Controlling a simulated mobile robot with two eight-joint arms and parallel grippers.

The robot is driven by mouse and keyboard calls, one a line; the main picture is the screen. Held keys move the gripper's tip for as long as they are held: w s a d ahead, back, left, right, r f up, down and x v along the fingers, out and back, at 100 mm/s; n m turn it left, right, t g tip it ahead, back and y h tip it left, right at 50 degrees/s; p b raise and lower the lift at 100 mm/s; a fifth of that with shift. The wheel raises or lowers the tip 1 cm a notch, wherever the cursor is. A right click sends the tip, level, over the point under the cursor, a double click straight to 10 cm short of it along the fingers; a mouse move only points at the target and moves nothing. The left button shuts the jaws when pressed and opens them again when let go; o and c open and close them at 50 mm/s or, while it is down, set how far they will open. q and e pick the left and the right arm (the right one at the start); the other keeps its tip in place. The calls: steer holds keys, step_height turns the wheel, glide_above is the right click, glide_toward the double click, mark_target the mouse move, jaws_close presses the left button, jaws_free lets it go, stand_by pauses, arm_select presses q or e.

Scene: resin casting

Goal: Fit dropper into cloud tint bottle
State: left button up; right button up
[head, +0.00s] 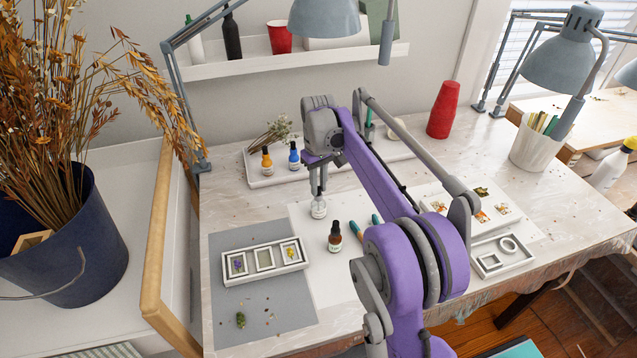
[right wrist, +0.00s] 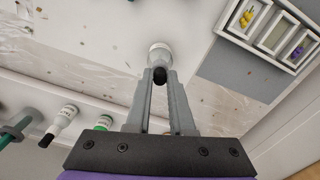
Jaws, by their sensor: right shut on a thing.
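My right gripper (head: 318,188) points down over the white sheet and is shut on the dropper. The dropper's black bulb (right wrist: 160,75) shows between the fingertips in the right wrist view. The whitish cloud tint bottle (head: 319,210) stands upright directly below the fingertips, and it also shows in the right wrist view (right wrist: 159,50). The dropper is lined up over the bottle's top. The fingers hide the neck, so I cannot tell whether the dropper is seated or just above it. My left gripper is not in view.
A brown dropper bottle (head: 335,238) stands close by, in front and to the right. A white three-part mould (head: 228,279) lies on the grey mat (head: 285,322). A red cup (head: 442,112) stands behind right.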

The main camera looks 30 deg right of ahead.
steer(key=o, duration=0.8)
step_height(320, 180, up, 11)
steer(key=p, duration=0.1)
steer(key=s+a+t, duration=0.2)
steer(key=s+a, duration=0.4)
steer(key=s, duration=0.1)
steer(key=s+a+f+t, duration=0.1)
steer(key=s+a+f, duration=0.2)
steer(key=s+f, duration=0.2)
steer(key=s+a+f+t, duration=0.1)
steer(key=s+a+f, duration=0.2)
steer(key=s, duration=0.6)
steer(key=s+a+f+t, duration=0.1)
steer(key=s+a+f, duration=0.2)
steer(key=s+f, duration=0.4)
steer(key=shift+s+f+m, duration=0.2)
steer(key=shift+f+m, duration=0.1)
steer(key=shift+f, duration=0.2)
